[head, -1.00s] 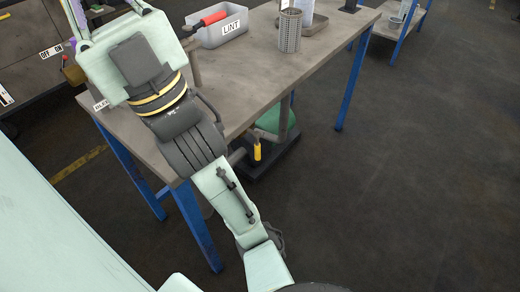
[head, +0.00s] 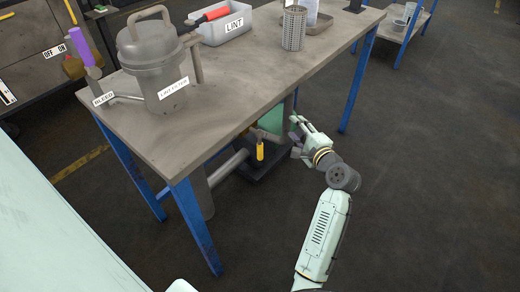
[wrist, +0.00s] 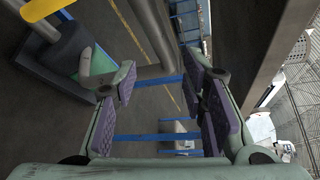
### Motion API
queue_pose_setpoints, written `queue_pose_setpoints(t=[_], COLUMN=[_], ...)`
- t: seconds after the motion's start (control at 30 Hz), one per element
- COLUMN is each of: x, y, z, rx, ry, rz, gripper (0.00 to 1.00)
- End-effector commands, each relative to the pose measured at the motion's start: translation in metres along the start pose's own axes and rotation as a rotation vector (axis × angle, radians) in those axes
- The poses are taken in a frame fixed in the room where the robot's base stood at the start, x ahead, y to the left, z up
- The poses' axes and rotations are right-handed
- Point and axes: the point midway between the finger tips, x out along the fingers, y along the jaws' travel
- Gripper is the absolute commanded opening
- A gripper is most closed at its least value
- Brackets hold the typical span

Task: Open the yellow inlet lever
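The yellow inlet lever (head: 260,151) hangs upright below the table's edge, on the grey pipework under the table. A yellow bar, which looks like the same lever (wrist: 38,20), shows at the top left of the wrist view, partly cut off by the frame. My gripper (head: 298,137) is to the right of the lever in the head view, beside the table's long side and apart from the lever. In the wrist view my gripper (wrist: 162,78) has its two purple-padded fingers spread, with nothing between them.
The tabletop (head: 225,95) overhangs the pipework. A blue leg (head: 360,75) is behind my gripper. The floor at right is clear.

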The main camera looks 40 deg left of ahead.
Motion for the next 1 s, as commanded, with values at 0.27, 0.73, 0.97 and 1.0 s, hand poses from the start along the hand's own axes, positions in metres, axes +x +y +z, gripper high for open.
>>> queue_pose_setpoints(t=[0.27, 0.73, 0.97, 1.0], x=[-0.009, 0.029, 0.067, 0.072], y=[0.119, 0.126, 0.122, 0.122], z=[0.027, 0.047, 0.060, 0.061], rx=[1.045, 1.244, 1.241, 1.241], ry=[-0.285, -0.340, -0.339, -0.338], rz=[0.113, 0.134, 0.132, 0.132], gripper=[0.39, 0.39, 0.39, 0.39])
